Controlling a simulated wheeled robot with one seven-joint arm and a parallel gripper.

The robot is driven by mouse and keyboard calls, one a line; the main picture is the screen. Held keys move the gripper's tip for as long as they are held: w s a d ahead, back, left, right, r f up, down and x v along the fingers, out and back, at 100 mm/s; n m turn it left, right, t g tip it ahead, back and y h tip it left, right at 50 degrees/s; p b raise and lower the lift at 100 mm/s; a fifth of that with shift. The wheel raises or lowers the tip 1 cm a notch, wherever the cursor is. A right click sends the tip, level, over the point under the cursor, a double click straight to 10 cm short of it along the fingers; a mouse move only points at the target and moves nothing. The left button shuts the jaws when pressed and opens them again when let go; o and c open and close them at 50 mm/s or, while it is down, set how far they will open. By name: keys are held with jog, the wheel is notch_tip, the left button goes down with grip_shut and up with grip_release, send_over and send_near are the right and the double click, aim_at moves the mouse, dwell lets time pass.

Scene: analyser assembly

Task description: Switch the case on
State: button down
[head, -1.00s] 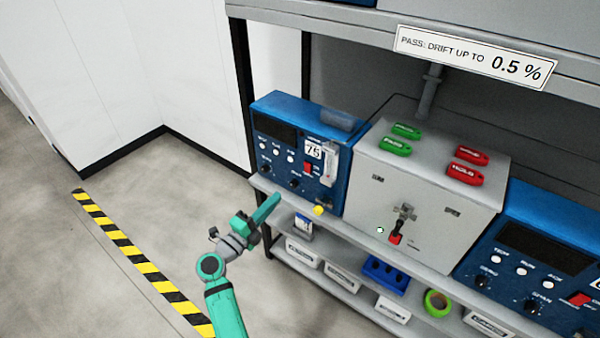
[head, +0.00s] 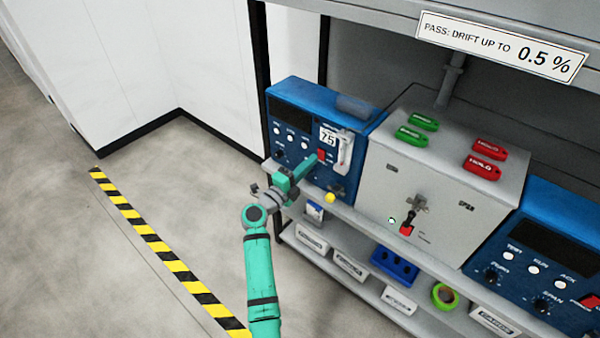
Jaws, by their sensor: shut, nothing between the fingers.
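A blue case (head: 300,97) with a dark display, white buttons, black knobs and a "75" tag stands on the left of the bench. Its small red switch (head: 321,155) sits on the front panel below the tag. My gripper (head: 312,164) is shut and empty, its fingertips pointing up and right at the panel just by the red switch. I cannot tell whether they touch it, and part of the panel is hidden behind the gripper. A similar blue case (head: 560,218) at the lower right has its own red switch (head: 590,301).
A grey box (head: 385,180) with a red-handled lever (head: 407,229) stands between the cases, with green tags (head: 424,122) and red tags (head: 482,165) on top. A yellow knob (head: 329,198) is near the bench edge. The lower shelf holds bins. Floor at left is clear.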

jog(key=shift+x, duration=1.1)
jog(key=shift+w+d+r, duration=0.1)
jog(key=shift+w, duration=0.05)
jog(key=shift+s+a, duration=0.25)
jog(key=shift+a, duration=0.1)
jog(key=r+v, duration=0.3)
jog(key=v, duration=1)
jog(key=shift+s, duration=0.2)
jog(key=shift+d, duration=0.1)
